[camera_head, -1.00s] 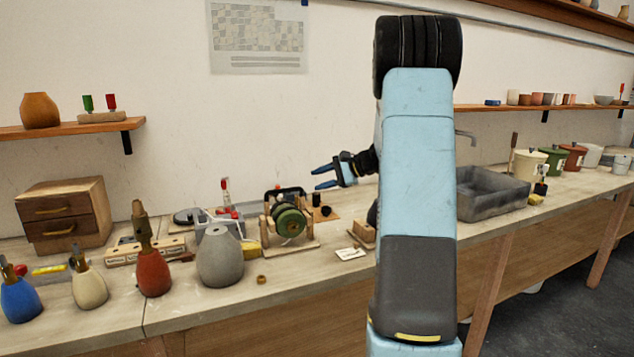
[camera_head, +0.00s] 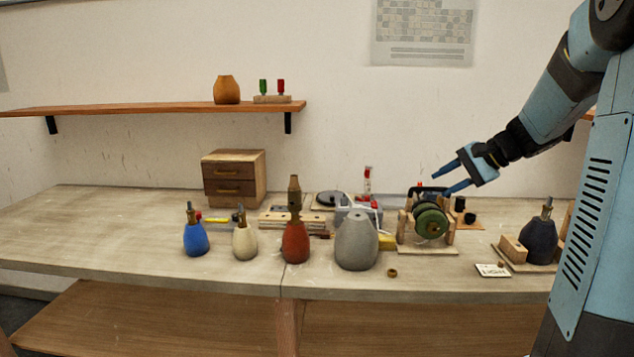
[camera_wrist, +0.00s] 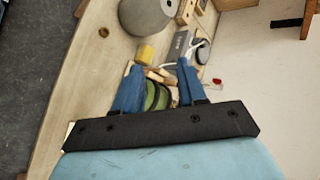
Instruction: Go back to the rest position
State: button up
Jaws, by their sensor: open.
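My gripper (camera_head: 452,176) has blue fingers and is open and empty. In the head view it is raised at the right side, above and a little right of the green wire spool (camera_head: 431,222) on its wooden stand. In the wrist view my gripper (camera_wrist: 158,75) points down over the bench, and the spool (camera_wrist: 155,97) shows partly between and below its fingers. The grey lamp base (camera_head: 357,242) stands left of the spool; it also shows at the top of the wrist view (camera_wrist: 145,14). My arm reaches in from the upper right.
Blue (camera_head: 195,238), cream (camera_head: 244,243) and red (camera_head: 296,243) lamp bases stand along the bench. A dark lamp base (camera_head: 539,243) stands at the right beside a card (camera_head: 492,270). A small brass ring (camera_head: 392,273) lies near the front edge. A drawer box (camera_head: 234,178) stands behind. The bench's left end is clear.

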jog(key=s+a+r+n+g+h, duration=0.1)
jog(key=s+a+n+h, duration=0.1)
jog(key=s+a, duration=0.35)
jog(key=s+a+r+n+g+h, duration=0.1)
jog(key=s+a+n+h, duration=0.15)
jog(key=s, duration=0.65)
jog(key=s+f+n+t+h, duration=0.1)
jog(key=s+n, duration=0.4)
jog(key=s, duration=0.9)
jog(key=shift+a+f+t+h, duration=0.3)
jog(key=shift+t+h, duration=0.3)
jog(key=shift+h, duration=0.65)
jog(key=shift+w, duration=0.1)
